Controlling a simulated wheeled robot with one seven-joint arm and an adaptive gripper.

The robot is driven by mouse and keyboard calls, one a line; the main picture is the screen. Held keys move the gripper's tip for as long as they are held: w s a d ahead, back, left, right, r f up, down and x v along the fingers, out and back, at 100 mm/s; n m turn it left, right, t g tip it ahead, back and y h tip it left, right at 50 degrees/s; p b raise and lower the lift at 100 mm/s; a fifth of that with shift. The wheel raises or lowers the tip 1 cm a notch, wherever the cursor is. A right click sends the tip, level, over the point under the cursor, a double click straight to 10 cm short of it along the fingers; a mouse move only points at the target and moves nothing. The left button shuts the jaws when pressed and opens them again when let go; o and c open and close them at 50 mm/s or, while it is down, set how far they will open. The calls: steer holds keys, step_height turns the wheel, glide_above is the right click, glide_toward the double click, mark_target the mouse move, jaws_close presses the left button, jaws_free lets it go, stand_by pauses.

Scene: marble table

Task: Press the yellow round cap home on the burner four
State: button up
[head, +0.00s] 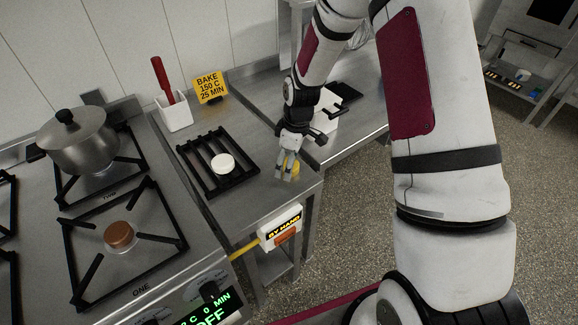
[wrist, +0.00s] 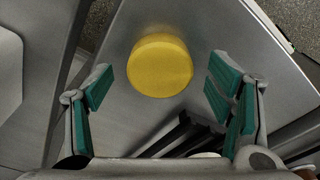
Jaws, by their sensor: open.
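The yellow round cap (wrist: 160,65) lies on the steel counter in the wrist view, between and a little beyond my open fingers. In the head view only a bit of the yellow cap (head: 296,169) shows beside the fingertips. My gripper (head: 286,173) is open and low over the counter's front right corner. Its green-padded fingers (wrist: 166,95) stand apart on either side of the cap, with no clear contact. No burner marked four can be made out; parts of other grates (head: 7,205) are cut off at the left edge.
A pot (head: 78,142) stands on burner two. A copper-coloured cap (head: 119,235) sits on burner one. A black rack (head: 200,150) holds a white round piece (head: 223,163). A white holder (head: 174,114) and yellow sign (head: 210,87) stand behind. The counter edge is close to my gripper.

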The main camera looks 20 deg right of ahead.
steer(key=shift+f, duration=0.2)
steer(key=c, duration=1.3)
steer(key=shift+r, duration=0.1)
steer(key=shift+w+r, duration=0.1)
steer(key=shift+r, duration=0.65)
steer(key=shift+s+r+b, duration=0.25)
steer(key=shift+r+b, duration=0.1)
steer(key=shift+r, duration=0.7)
steer(key=s+a, duration=0.1)
steer(key=s, duration=0.6)
steer(key=s+a+r, duration=0.1)
steer(key=s+a, duration=0.1)
steer(key=s, duration=0.6)
steer(key=shift+s+a+r, duration=0.15)
steer(key=shift+a, duration=0.1)
